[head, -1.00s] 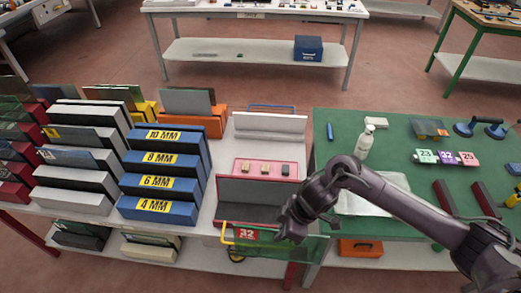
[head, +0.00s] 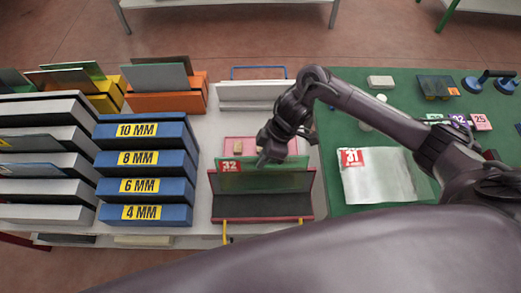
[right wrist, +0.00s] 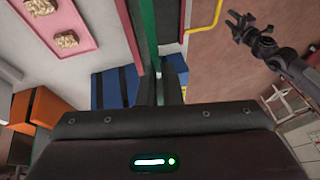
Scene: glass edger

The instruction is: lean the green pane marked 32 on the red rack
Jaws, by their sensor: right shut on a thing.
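The green pane marked 32 (head: 285,180) is over the upper part of the red rack (head: 313,205), with its red label at its top left corner. Its face covers part of the rack's dark back board. I cannot tell whether its lower edge touches the rack. My right gripper (head: 264,160) is shut on the pane's top edge; in the right wrist view the pane's green edge (right wrist: 150,35) runs between the fingers (right wrist: 160,88). My left gripper (right wrist: 236,27) shows only in the right wrist view, open and empty, away from the pane.
A pink tray (head: 236,145) with small blocks lies behind the rack. A blue stepped rack (head: 150,158) with thickness labels stands to the left.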

